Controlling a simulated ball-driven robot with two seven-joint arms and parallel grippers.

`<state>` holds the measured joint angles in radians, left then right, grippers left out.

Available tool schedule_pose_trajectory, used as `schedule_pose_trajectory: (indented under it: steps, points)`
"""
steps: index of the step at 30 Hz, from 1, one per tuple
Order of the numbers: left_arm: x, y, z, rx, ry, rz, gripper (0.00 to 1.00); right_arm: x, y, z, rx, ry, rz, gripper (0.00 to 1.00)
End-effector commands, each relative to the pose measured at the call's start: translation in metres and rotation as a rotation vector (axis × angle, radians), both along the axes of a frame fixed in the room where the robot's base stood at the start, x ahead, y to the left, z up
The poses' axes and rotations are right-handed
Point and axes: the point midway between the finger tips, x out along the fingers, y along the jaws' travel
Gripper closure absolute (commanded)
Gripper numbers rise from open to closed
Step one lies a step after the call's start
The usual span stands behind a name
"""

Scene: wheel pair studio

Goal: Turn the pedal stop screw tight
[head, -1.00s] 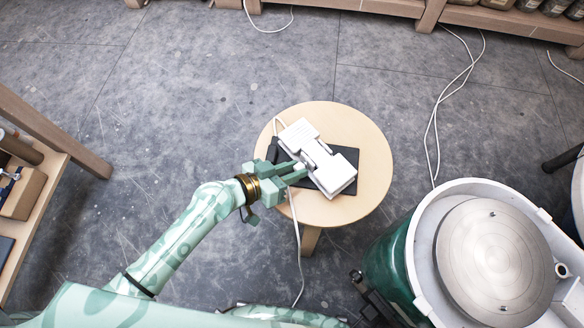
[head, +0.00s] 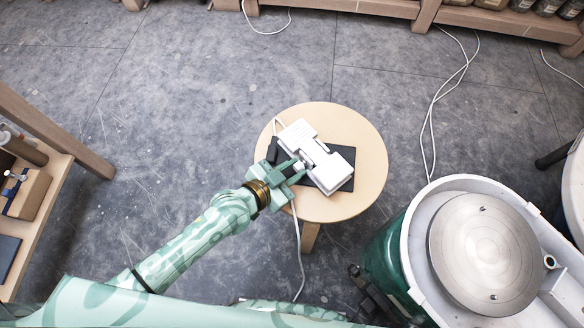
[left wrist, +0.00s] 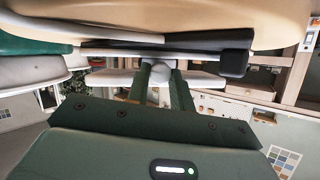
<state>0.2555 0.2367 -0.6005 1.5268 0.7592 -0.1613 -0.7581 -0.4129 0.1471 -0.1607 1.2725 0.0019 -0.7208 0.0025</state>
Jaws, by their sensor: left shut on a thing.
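The white pedal (head: 327,172) lies on a dark mat (head: 345,152) on a round wooden stool (head: 368,180). My left gripper (head: 297,169) is at the pedal's left side, near its middle. In the left wrist view its two fingers (left wrist: 161,82) are closed around a small pale knob, which seems to be the stop screw (left wrist: 160,75). The screw is mostly hidden by the fingers, and how far in it sits cannot be told. My right gripper is not in view.
A pottery wheel (head: 484,250) with a metal disc stands at the lower right. A wooden shelf (head: 45,140) is at the left. A white cable (head: 297,250) hangs in front of the stool. The floor around the stool is mostly clear.

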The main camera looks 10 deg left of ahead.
Motion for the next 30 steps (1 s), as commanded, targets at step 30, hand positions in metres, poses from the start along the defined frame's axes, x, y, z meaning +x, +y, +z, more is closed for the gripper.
schedule_pose_trajectory:
  steps: [30]
  points:
    - [-0.0006, 0.0003, 0.0006, 0.013, -0.012, 0.000, 0.68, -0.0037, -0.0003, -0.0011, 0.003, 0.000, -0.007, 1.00]
